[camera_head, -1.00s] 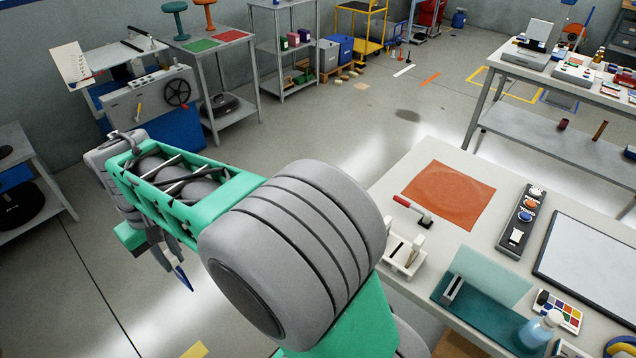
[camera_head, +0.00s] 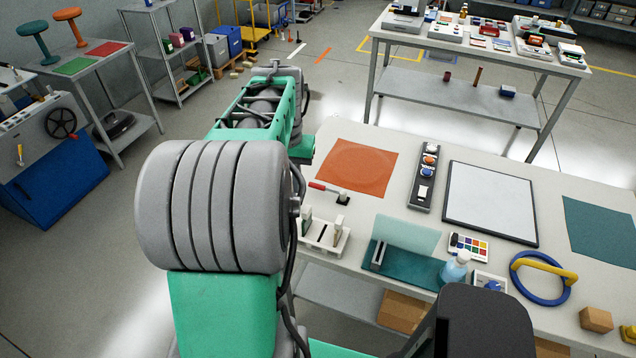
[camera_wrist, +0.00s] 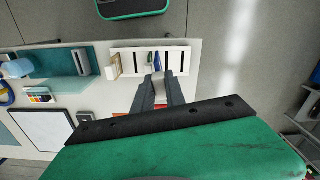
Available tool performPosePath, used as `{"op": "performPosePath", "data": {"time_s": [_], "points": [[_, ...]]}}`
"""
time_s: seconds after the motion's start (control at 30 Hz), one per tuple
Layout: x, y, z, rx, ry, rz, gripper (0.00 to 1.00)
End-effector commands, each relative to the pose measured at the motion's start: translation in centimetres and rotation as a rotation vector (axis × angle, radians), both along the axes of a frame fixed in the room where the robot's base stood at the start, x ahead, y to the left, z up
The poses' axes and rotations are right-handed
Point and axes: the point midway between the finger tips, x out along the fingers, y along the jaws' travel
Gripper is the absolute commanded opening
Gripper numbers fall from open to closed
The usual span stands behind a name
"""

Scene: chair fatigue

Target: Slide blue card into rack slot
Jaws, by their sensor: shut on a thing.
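The white rack (camera_head: 324,244) stands at the left front edge of the near table, and it also shows with dark parallel slots in the wrist view (camera_wrist: 190,58). My gripper (camera_wrist: 158,76) is shut on the blue card (camera_wrist: 157,61), a thin blue sliver at the fingertips. In the wrist view the card overlaps the rack; I cannot tell its height or whether it touches a slot. In the head view my arm hides the gripper and card.
A red-handled lever (camera_head: 328,192) stands behind the rack beside an orange mat (camera_head: 355,168). Open floor is left of the table.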

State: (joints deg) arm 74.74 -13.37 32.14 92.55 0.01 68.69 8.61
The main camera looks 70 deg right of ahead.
Motion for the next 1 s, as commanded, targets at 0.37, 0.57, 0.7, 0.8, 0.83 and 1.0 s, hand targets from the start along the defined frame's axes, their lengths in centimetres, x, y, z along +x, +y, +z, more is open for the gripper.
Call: {"op": "performPosePath", "data": {"time_s": [0.37, 0.57, 0.7, 0.8, 0.83, 1.0], "points": [[-7.6, -1.7, -2.2, 0.0, 0.0, -0.212, 0.0], [-7.6, -1.7, -2.2, -0.001, 0.0, -0.211, 0.0], [-7.5, -1.5, -2.2, 0.0, 0.0, -0.21, 0.0], [-7.5, -1.4, -2.9, 0.001, 0.0, -0.21, 0.0], [-7.5, -1.4, -3.1, 0.001, 0.0, -0.21, 0.0], [-7.5, -1.4, -5.0, 0.001, 0.0, -0.21, 0.0]]}}
